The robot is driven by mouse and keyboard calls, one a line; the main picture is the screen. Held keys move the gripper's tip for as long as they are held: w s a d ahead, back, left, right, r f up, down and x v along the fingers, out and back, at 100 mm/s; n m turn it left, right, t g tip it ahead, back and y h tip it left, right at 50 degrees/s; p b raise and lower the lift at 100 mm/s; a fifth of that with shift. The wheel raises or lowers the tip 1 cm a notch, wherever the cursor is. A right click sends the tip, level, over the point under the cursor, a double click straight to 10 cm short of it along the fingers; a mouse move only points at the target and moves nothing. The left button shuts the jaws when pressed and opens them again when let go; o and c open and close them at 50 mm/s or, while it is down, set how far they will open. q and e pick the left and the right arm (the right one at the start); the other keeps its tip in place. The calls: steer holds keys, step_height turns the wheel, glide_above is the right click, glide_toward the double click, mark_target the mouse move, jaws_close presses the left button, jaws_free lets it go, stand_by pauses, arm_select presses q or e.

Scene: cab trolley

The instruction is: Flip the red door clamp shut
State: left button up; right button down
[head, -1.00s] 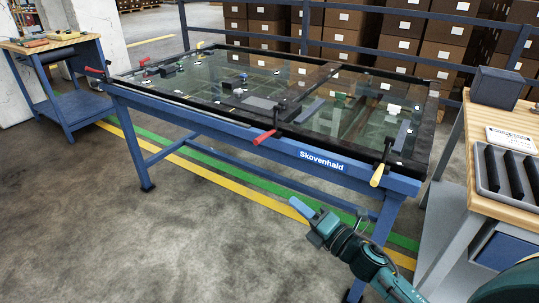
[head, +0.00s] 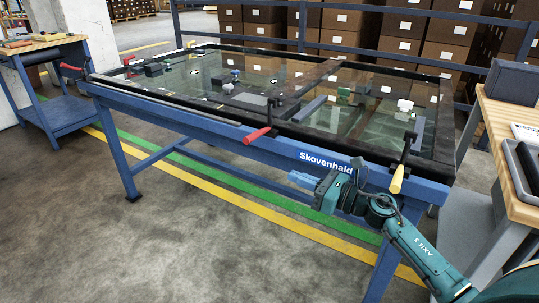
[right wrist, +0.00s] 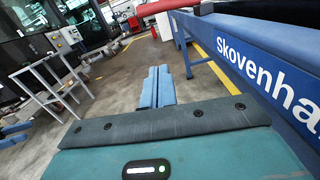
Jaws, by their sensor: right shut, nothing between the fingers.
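A red clamp handle (head: 257,135) sticks out from the front edge of the glass-topped table (head: 215,122), left of the "Skovenhald" lettering. Its dark arm runs back over the frame. Another red handle (head: 72,67) sticks out at the table's left end. My right gripper (head: 298,179) is shut and empty, in front of the blue front rail, below and right of the front red handle and apart from it. In the right wrist view its closed blue fingers (right wrist: 157,88) point ahead, and a red bar (right wrist: 170,6) crosses the top edge. My left gripper is not in view.
A yellow-handled clamp (head: 398,178) stands at the front right of the table, close above my right arm. A wooden-topped bench (head: 515,110) is at the right and a blue workbench (head: 55,95) at the far left. Open floor lies in front.

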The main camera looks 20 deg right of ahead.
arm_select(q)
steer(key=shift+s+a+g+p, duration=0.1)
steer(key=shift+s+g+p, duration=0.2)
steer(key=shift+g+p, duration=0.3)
arm_select(e)
steer(key=w+a+r, duration=0.4)
steer(key=w+a, duration=0.2)
steer(key=w, duration=0.2)
steer(key=shift+w+a+r, duration=0.15)
steer(key=shift+w+r, duration=0.1)
steer(key=shift+w, duration=0.1)
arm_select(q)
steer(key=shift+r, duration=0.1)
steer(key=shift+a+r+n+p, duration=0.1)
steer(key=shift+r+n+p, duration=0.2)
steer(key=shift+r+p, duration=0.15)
arm_select(e)
steer(key=shift+r+m, duration=0.2)
steer(key=shift+m, duration=0.1)
